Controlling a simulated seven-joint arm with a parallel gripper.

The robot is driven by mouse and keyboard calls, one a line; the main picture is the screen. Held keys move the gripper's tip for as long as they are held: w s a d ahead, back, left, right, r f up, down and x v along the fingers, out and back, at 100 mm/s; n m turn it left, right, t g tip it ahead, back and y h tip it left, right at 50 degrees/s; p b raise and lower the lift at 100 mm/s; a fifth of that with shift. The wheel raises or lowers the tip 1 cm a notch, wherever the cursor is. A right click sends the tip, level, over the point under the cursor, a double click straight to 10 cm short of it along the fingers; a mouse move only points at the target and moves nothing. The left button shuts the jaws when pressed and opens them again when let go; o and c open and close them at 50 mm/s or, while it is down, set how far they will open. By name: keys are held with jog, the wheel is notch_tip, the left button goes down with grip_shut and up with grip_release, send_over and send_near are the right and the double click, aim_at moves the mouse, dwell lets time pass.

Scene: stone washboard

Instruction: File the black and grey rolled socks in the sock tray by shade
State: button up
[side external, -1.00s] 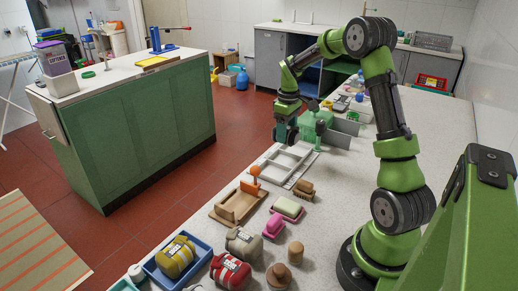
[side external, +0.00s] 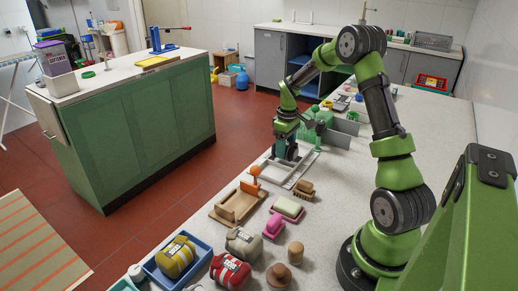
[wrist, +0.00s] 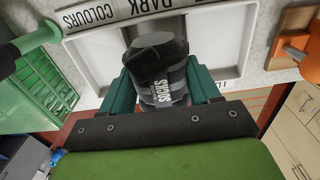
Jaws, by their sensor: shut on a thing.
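My gripper (wrist: 160,88) is shut on a black rolled sock bundle (wrist: 155,58) with a pale "SOCKS" label, seen in the wrist view between the teal fingers. In that view the bundle is over the white sock tray (wrist: 85,55), whose label strip reads "DARK" and "COLOURS"; I cannot tell if it touches the tray floor. In the side view my gripper (side external: 287,150) is low over the far part of the tray (side external: 272,174), and the bundle is hard to make out. A grey-brown bundle (side external: 243,242) lies on the near counter; I cannot tell whether it is the grey socks.
A red bundle (side external: 230,270) and a yellow bundle (side external: 177,257) in a blue tray (side external: 160,280) are in front. A wooden stand with an orange part (side external: 237,203), a pink item (side external: 274,226) and brushes lie nearer than the tray. A green crate (wrist: 40,85) stands close beside the tray.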

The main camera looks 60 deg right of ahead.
jog(key=o, duration=1.1)
jog(key=shift+o, duration=0.2)
notch_tip(320, 180, up, 16)
jog(key=s+a+r+m+t, duration=0.1)
jog(key=s+a, duration=0.3)
jog(key=a, duration=0.5)
jog(key=s+a+r+m+t+y, duration=0.1)
jog(key=s+a, duration=0.4)
jog(key=a, duration=0.5)
jog(key=s+a+r+m+t+y, duration=0.1)
jog(key=s+a+t, duration=0.4)
jog(key=a, duration=0.5)
jog(key=shift+a+r+m, duration=0.15)
jog(key=shift+r+m, duration=0.35)
jog(key=shift+r, duration=0.15)
